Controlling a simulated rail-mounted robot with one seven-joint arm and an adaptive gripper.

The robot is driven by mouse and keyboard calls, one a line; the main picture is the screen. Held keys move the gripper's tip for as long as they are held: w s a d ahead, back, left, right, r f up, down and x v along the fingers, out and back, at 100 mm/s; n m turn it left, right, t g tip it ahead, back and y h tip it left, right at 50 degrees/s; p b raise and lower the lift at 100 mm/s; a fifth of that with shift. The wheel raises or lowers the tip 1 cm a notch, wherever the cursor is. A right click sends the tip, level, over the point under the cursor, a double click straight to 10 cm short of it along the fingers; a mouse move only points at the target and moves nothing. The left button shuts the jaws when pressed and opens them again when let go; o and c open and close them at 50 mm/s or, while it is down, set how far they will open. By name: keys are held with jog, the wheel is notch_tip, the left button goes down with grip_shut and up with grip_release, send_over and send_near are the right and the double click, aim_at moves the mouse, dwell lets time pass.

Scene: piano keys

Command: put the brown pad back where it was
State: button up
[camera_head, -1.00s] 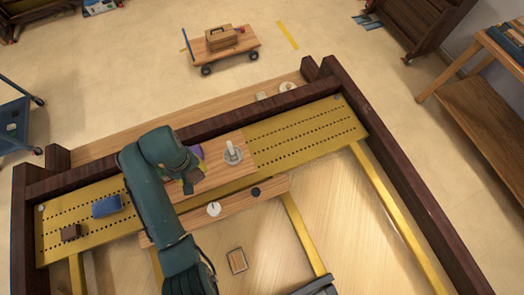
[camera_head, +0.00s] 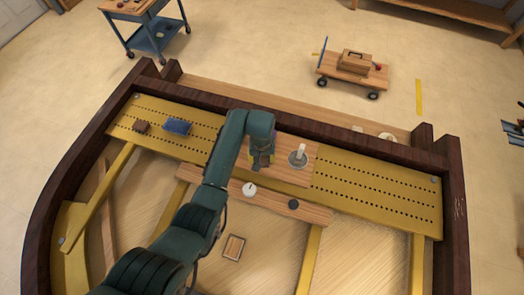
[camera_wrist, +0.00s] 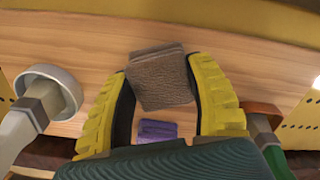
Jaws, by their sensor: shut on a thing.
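In the wrist view, a brown pad (camera_wrist: 160,90), squarish and rough, sits between the two yellow fingers of my gripper (camera_wrist: 162,72), which is shut on it. A plain wooden board (camera_wrist: 95,45) lies behind it; I cannot tell whether the pad touches the board. In the head view, my gripper (camera_head: 262,163) is over the small wooden board (camera_head: 292,178) at the middle of the yellow perforated plate (camera_head: 375,198). The held pad is hidden there by my arm.
A white-handled tool (camera_head: 298,158) stands right of my gripper. A purple block (camera_wrist: 157,131) shows near the fingers, and a green-handled tool (camera_wrist: 268,140) at right. Dark wooden beams (camera_head: 455,225) frame the plate.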

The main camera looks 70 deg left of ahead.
jog(key=shift+f, duration=0.15)
jog(key=o, duration=1.2)
jog(key=shift+c, duration=0.2)
